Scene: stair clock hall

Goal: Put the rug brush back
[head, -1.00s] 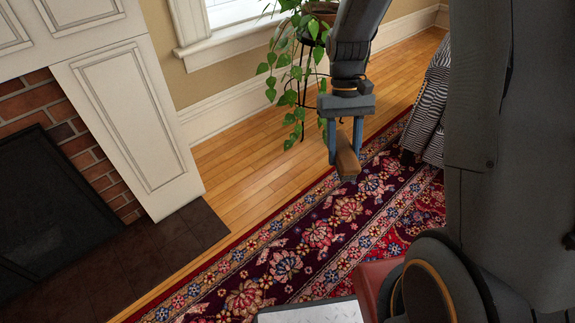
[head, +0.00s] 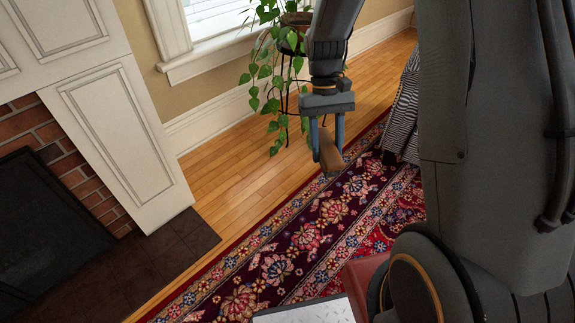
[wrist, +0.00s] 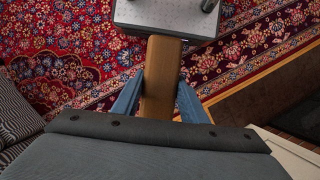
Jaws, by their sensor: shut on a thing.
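The rug brush (head: 329,155) has a brown wooden block-shaped body. My gripper (head: 327,146) is shut on it, with a blue finger on each side, and holds it above the patterned rug. In the wrist view the brush (wrist: 161,80) points away from my gripper (wrist: 160,100) between the two blue fingers. Its far end overlaps the edge of a light speckled plate in that view. The underside of the brush is mostly hidden.
A red patterned rug (head: 300,240) covers the floor. A white fireplace surround (head: 120,140) and dark hearth (head: 130,260) stand at left. A trailing plant (head: 268,75) on a dark stand is behind my arm, below a window. A striped cloth (head: 403,125) hangs at right.

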